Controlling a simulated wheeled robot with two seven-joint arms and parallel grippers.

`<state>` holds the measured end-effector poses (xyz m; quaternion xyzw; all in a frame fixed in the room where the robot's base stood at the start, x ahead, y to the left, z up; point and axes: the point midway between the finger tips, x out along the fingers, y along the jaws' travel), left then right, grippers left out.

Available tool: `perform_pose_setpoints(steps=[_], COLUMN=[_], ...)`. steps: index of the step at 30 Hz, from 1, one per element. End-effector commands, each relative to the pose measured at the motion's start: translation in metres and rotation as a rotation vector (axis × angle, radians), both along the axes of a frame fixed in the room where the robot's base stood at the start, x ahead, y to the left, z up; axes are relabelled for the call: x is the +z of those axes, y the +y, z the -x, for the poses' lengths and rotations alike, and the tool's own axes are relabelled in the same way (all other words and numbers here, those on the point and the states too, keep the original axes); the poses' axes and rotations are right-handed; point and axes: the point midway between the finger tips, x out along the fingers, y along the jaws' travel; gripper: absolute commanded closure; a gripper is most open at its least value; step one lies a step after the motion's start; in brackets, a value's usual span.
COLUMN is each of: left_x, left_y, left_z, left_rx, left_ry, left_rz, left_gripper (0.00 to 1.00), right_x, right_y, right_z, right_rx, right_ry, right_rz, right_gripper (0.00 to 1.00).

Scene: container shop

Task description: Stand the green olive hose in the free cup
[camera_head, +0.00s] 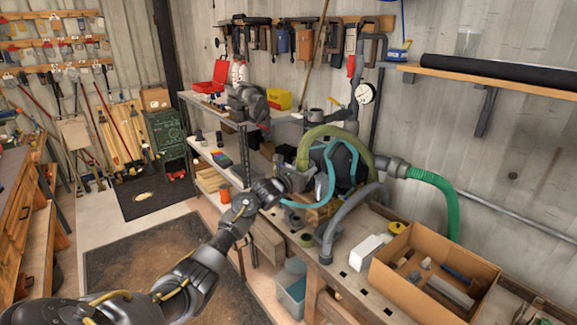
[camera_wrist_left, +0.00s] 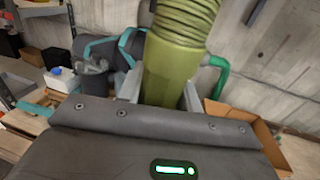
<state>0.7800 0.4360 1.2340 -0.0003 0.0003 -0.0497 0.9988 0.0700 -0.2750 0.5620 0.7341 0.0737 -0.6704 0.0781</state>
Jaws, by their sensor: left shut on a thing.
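The green olive hose (camera_head: 325,131) arches over the bench in the head view. In the left wrist view its ribbed part (camera_wrist_left: 185,22) leads down to a smooth cuff between my fingers. My left gripper (camera_head: 292,181) is shut on this cuff and holds the hose end above the bench's near edge. The lower end of the cuff is hidden by the gripper body in the wrist view. My right gripper is not in view.
A grey hose (camera_head: 345,213) stands with its lower end at the bench's front edge. A teal hose (camera_head: 331,180) loops behind my gripper. A cardboard box (camera_head: 415,297) with tools and a white block (camera_head: 366,252) are to the right. A shelf rack (camera_head: 215,155) stands left.

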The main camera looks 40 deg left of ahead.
Motion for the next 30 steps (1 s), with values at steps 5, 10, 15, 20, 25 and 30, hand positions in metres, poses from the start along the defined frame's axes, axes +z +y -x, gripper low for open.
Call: perform_pose_setpoints(steps=[5, 10, 15, 20, 25, 30], left_x=[-0.030, -0.055, -0.072, -0.098, -0.135, -0.166], left_y=[-0.053, -0.108, -0.156, -0.189, -0.205, -0.212], left_z=[0.053, 0.127, 0.208, 0.271, 0.306, 0.320], left_rx=[-0.101, -0.197, -0.285, -0.347, -0.381, -0.394], left_ry=[0.001, 0.003, 0.004, 0.003, 0.000, -0.001], left_rz=[0.000, 0.000, 0.001, 0.002, 0.000, -0.001], left_gripper=[0.94, 0.94, 0.94, 0.94, 0.94, 0.94], right_x=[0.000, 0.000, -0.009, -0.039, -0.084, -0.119], right_y=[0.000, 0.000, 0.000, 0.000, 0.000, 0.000], right_z=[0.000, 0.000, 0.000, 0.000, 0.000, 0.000], right_rx=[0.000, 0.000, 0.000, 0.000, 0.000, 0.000], right_ry=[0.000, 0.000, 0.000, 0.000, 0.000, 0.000], right_rz=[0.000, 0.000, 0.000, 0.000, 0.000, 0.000], right_gripper=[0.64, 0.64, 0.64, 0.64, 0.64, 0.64])
